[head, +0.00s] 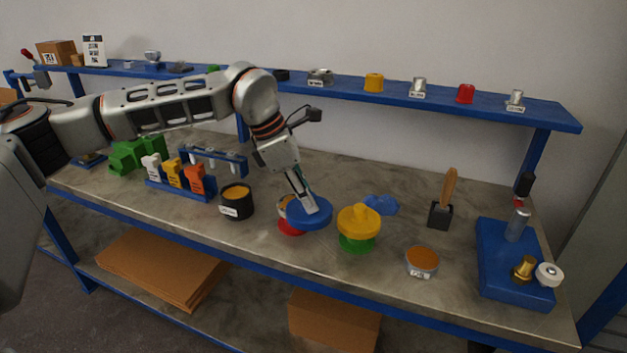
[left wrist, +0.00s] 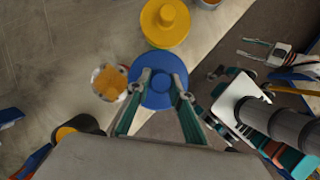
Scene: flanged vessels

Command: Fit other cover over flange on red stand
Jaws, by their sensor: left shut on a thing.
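My left gripper (head: 308,206) is shut on a blue round cover (head: 318,216) with a central knob. The left wrist view also shows the blue cover (left wrist: 158,95) between the fingertips. A silver flanged vessel (left wrist: 105,84) on the red stand (head: 290,229) is beside the cover, not under its middle. In the head view the cover and fingers hide part of the vessel. A yellow cover (head: 357,222) sits on the green stand (head: 357,245) to the right. My right gripper (left wrist: 241,47) shows in the left wrist view, open and empty, away from the vessels.
A black pot (head: 236,203) stands left of the red stand. A blue knobbed object (head: 382,204) lies behind the yellow cover. A grey bowl with orange contents (head: 421,260) is near the front edge. Bare table lies left of the vessel in the wrist view.

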